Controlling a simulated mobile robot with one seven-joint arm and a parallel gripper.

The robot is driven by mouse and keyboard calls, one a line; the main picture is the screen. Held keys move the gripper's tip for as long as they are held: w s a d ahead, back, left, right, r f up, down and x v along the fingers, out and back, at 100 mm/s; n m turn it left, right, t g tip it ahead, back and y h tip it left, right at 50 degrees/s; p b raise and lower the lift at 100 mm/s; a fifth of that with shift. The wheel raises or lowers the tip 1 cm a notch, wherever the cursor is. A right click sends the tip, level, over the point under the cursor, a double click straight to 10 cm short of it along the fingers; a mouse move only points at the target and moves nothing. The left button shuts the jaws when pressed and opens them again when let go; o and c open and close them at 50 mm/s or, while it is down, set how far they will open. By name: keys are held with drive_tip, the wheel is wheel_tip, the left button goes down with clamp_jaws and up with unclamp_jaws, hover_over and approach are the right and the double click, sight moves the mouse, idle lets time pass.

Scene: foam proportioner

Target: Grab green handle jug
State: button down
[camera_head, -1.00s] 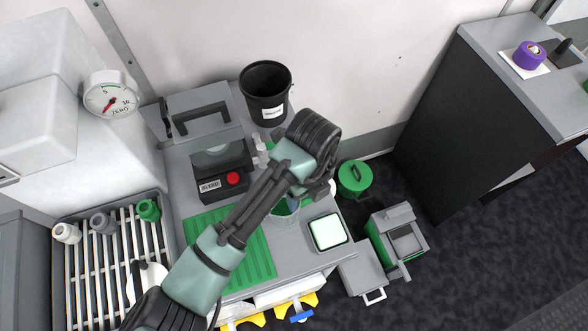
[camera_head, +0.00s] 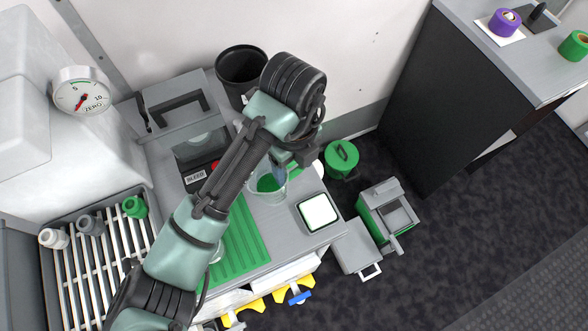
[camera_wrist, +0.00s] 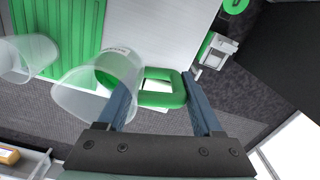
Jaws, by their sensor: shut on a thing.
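The clear jug with the green handle shows in the wrist view, with its clear body (camera_wrist: 75,85) to the left and its green loop handle (camera_wrist: 165,100) between my fingers. My gripper (camera_wrist: 165,92) is shut on the handle, one blue finger on each side of it. In the head view the jug (camera_head: 268,185) is over the grey counter, left of the white-topped square device, partly covered by my arm. My gripper's fingertips are mostly hidden there. I cannot tell whether the jug's base touches the counter.
A second clear vessel (camera_wrist: 25,58) is by the green ribbed mat (camera_head: 243,246). The white-topped square device (camera_head: 318,211) sits near the counter's right edge. A black bucket (camera_head: 240,70) stands behind. A green lidded bin (camera_head: 341,158) and a green-grey case (camera_head: 388,215) are on the floor.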

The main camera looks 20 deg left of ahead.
drive_tip(key=shift+r+p, duration=0.3)
drive_tip(key=shift+r, duration=1.55)
